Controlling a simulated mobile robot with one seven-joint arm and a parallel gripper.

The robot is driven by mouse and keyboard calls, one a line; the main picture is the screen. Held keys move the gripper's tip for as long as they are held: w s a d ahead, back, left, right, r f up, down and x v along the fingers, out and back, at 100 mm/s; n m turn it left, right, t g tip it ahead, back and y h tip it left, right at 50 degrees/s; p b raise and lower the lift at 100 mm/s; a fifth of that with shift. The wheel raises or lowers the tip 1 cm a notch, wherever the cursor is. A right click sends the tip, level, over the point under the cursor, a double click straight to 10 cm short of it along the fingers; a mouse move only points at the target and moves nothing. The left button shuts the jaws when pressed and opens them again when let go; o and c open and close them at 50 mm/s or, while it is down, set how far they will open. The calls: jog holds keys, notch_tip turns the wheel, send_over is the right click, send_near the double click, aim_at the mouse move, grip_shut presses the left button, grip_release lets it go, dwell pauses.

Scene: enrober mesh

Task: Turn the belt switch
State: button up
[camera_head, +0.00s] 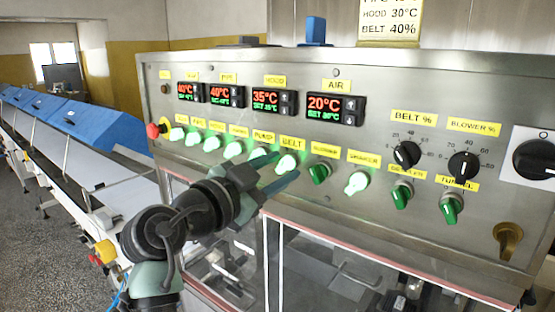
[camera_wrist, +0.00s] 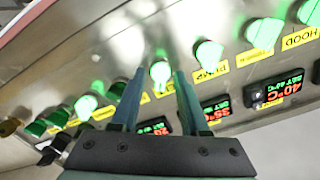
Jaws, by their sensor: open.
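The belt switch (camera_head: 287,162) is a lit green knob under the yellow BELT label (camera_head: 292,143) on the steel control panel. In the wrist view, which shows the panel upside down, the lit belt switch (camera_wrist: 160,72) appears between the fingertips. My gripper (camera_head: 282,167) is in front of the panel with its fingers open, one on each side of the knob. In the wrist view my gripper (camera_wrist: 158,82) has a gap around the knob. I cannot tell how near the fingertips are to the panel face.
Neighbouring knobs sit close: the lit pump switch (camera_head: 257,157) and an unlit green knob (camera_head: 319,172). Black dials (camera_head: 407,155) and a large rotary switch (camera_head: 535,160) are farther right. A red button (camera_head: 153,131) is at the left end. Displays (camera_head: 336,109) line the panel above.

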jog(key=shift+w+f, duration=0.1)
grip_shut()
jog(key=shift+n+b, duration=0.3)
jog(key=n+b, duration=0.1)
jog(key=n, duration=0.3)
jog(key=shift+n, duration=0.3)
jog(key=n, duration=0.3)
jog(key=shift+n, duration=1.8)
